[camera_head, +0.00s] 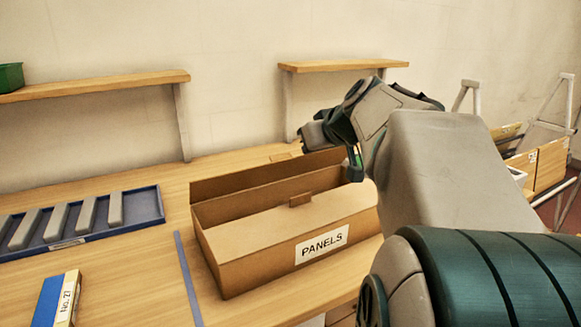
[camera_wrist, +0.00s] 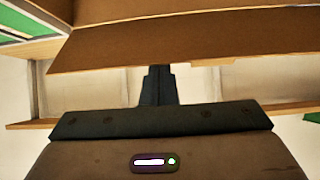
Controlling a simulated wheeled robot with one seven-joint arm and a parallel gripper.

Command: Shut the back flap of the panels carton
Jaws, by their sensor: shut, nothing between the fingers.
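The carton (camera_head: 250,265), labelled PANELS, sits on the wooden bench in the head view. Its front flap (camera_head: 265,228) lies flat across the top, with a small tab at its rear edge. In the wrist view a broad cardboard panel (camera_wrist: 170,42) with a tab fills the top. My gripper (camera_head: 355,168) is over the carton's rear right end. In the wrist view its fingers (camera_wrist: 158,72) are together and empty, at the panel's edge; I cannot tell whether they touch.
A blue tray (camera_head: 137,222) of grey bars and a blue-and-yellow box (camera_head: 55,302) lie left of the carton. A blue strip (camera_head: 187,275) lies close beside it. Two wall shelves (camera_head: 100,88) (camera_head: 340,65) hang behind; the left one holds a green bin (camera_head: 11,77). Racks stand at right.

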